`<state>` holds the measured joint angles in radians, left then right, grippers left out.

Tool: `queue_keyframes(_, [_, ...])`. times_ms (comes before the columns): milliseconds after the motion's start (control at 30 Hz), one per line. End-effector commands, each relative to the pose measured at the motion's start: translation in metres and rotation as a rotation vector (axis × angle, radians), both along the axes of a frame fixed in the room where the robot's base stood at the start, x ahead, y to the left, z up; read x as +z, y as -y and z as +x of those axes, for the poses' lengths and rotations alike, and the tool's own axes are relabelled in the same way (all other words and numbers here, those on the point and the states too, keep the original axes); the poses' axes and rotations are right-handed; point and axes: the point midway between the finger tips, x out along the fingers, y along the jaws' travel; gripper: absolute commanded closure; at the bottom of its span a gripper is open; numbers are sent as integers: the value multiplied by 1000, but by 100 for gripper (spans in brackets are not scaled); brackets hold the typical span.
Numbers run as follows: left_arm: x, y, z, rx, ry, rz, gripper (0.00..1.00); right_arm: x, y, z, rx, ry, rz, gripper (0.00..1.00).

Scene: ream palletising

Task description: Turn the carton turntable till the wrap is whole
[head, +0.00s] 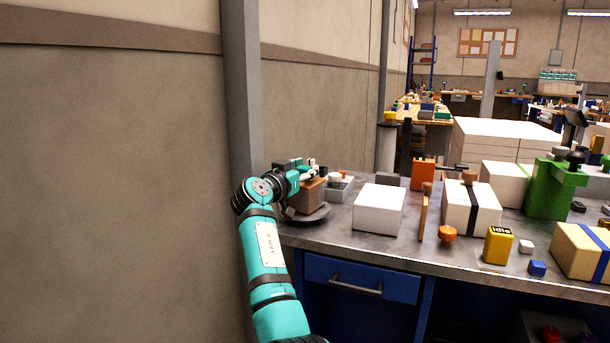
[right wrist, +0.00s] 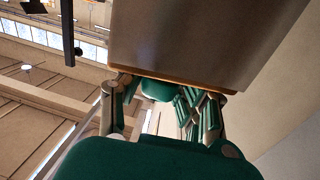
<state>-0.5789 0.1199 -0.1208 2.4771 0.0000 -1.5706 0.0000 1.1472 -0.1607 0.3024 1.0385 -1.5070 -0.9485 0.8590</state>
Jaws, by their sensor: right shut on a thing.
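The brown carton (head: 309,196) sits on the dark round turntable (head: 306,217) at the left end of the bench. My right arm reaches over it from the left, and the right gripper (head: 298,174) is at the carton's top, partly hidden by my wrist. In the right wrist view a large brown face of the carton (right wrist: 205,40) fills the upper right. The fingers of the right gripper (right wrist: 168,85) are shut on its near edge, one on each side. I cannot make out the wrap on the carton. My left gripper is out of view.
Right of the turntable stand a grey device (head: 340,190), a white pack (head: 379,209), a banded white pack (head: 470,209) and a yellow "Idle" block (head: 498,245). A green machine (head: 553,187) stands farther right. A grey post (head: 240,90) and wall are close behind my arm.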

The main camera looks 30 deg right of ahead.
Motion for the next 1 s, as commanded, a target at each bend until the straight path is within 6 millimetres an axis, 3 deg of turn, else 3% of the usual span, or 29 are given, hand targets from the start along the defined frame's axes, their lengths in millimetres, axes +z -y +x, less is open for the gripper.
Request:
queue_keyframes(33, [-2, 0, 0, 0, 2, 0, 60, -10, -4, 2, -6, -14, 9, 100])
queue_keyframes(1000, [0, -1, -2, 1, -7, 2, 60, -6, -4, 0, -212, -6, 2, 100])
